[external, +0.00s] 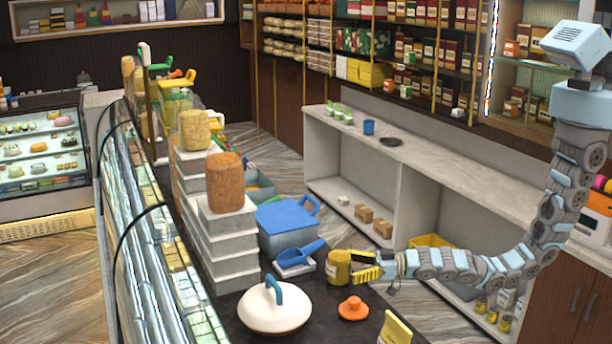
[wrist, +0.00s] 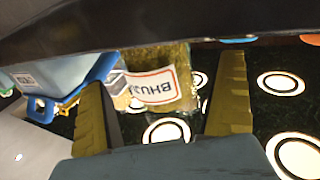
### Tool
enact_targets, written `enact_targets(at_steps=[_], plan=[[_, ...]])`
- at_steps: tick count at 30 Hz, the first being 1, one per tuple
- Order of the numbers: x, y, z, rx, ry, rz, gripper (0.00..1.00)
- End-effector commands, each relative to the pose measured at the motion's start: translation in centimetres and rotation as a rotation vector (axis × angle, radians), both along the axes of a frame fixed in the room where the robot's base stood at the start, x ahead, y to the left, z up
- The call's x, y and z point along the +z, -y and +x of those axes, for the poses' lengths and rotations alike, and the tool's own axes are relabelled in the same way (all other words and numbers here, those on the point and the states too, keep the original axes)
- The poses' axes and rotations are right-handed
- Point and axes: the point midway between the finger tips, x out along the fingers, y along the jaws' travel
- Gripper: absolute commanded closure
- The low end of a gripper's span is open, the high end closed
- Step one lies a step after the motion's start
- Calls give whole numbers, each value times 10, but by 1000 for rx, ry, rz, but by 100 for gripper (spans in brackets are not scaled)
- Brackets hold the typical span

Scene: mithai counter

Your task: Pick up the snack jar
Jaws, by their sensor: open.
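A small snack jar with yellow-brown contents (external: 337,268) stands on the dark counter, just left of my gripper (external: 364,266). In the wrist view the jar (wrist: 165,82) has a white label reading "BHUJ", with the rest of the word cut off, and the label appears upside down. My gripper (wrist: 163,85) is open, with its two yellow fingers on either side of the jar and visible gaps between them. A dark edge hides the top of the wrist view.
White boxes (external: 233,260) carry a larger orange-brown jar (external: 225,182).

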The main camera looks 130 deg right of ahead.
Motion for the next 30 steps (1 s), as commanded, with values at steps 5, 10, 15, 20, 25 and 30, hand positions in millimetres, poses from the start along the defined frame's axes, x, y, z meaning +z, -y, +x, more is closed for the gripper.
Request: enact_targets(at_steps=[5, 10, 15, 20, 25, 30], plan=[[2, 13, 13, -3, -4, 3, 0], [2, 21, 23, -1, -2, 1, 0], [1, 22, 24, -1, -2, 2, 0], [1, 22, 24, -1, -2, 2, 17], [1, 22, 24, -1, -2, 2, 66], [1, 22, 24, -1, -2, 1, 70]])
